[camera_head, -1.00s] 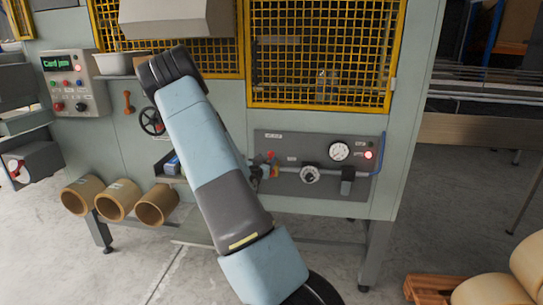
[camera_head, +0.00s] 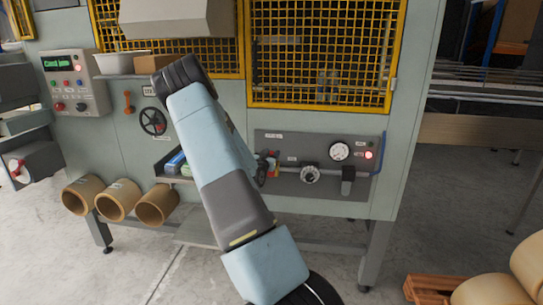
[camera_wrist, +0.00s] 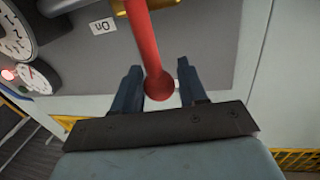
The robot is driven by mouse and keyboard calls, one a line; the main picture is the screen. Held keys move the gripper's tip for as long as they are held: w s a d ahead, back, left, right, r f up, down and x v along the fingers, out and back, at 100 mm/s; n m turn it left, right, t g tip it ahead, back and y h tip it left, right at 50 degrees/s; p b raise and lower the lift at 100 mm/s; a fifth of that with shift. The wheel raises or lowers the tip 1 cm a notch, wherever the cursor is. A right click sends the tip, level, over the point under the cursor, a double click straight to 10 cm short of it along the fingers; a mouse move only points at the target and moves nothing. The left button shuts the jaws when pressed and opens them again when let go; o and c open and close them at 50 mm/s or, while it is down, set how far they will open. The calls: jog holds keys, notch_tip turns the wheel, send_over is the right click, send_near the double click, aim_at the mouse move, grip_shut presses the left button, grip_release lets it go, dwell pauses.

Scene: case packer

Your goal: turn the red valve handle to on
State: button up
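The red valve handle (camera_wrist: 146,38) reaches down from the top in the wrist view and ends in a round red knob. Its brass-coloured valve body (camera_wrist: 150,5) shows at the top edge. My gripper (camera_wrist: 158,82) is open, with one dark finger on each side of the knob and narrow gaps visible. A white "On" label (camera_wrist: 103,25) is on the grey panel to the left of the handle. In the head view, only a small bit of the red handle (camera_head: 272,155) shows beside my arm; my gripper is mostly hidden there.
The grey panel (camera_head: 318,190) also carries a pressure gauge (camera_head: 339,151), a round knob (camera_head: 310,174) and a lit red lamp (camera_head: 369,155). A shelf with small boxes (camera_head: 175,162) and a black handwheel (camera_head: 153,121) are left of my arm.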

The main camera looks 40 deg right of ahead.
grip_shut()
jog(key=shift+d, duration=0.1)
jog(key=shift+w+a, duration=0.1)
jog(key=shift+a, duration=0.1)
